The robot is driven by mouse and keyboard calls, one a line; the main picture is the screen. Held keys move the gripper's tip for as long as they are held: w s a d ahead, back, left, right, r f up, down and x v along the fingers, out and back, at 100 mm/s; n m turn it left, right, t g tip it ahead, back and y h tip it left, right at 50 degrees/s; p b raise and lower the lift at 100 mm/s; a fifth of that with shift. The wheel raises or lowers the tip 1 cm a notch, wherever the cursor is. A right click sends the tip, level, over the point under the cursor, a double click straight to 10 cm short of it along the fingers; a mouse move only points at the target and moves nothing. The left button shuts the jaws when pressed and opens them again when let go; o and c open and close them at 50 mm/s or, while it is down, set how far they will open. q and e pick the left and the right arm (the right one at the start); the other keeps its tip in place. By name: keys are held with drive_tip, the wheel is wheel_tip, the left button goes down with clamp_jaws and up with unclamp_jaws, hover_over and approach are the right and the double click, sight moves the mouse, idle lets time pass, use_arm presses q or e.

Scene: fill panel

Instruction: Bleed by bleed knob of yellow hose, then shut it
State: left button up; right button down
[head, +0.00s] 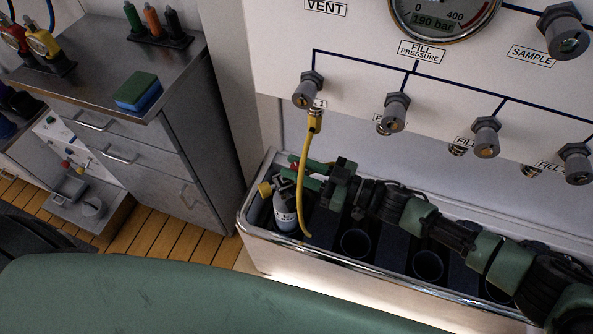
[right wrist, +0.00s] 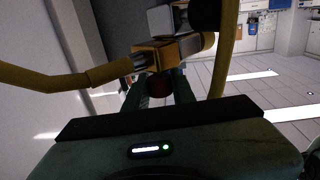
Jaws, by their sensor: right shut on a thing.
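The yellow hose (head: 304,170) hangs from a fitting on the fill panel and curves down in front of a grey cylinder (head: 285,208) in the trough. In the right wrist view the yellow hose (right wrist: 55,80) runs into a brass-yellow connector block (right wrist: 168,52). A dark red bleed knob (right wrist: 159,88) sits just below the block, between my fingers. My right gripper (head: 292,173) reaches in from the right at the cylinder's top and is shut on this knob, which the fingers partly hide. My left gripper is not in view.
The white trough (head: 340,275) has several round wells, empty where visible. The panel gauge (head: 440,12) shows 190 bar. Grey valve knobs (head: 393,112) line the panel. A metal cabinet (head: 180,150) with a blue-green sponge (head: 139,92) stands at left.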

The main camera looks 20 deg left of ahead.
drive_tip(key=shift+n+g, duration=0.4)
drive_tip(key=c, duration=1.2)
unclamp_jaws()
drive_tip(key=shift+o, duration=0.2)
drive_tip(key=d+b, duration=0.1)
drive_tip(key=d, duration=0.6)
drive_tip(key=shift+s+d, duration=0.15)
drive_tip(key=shift+d, duration=0.25)
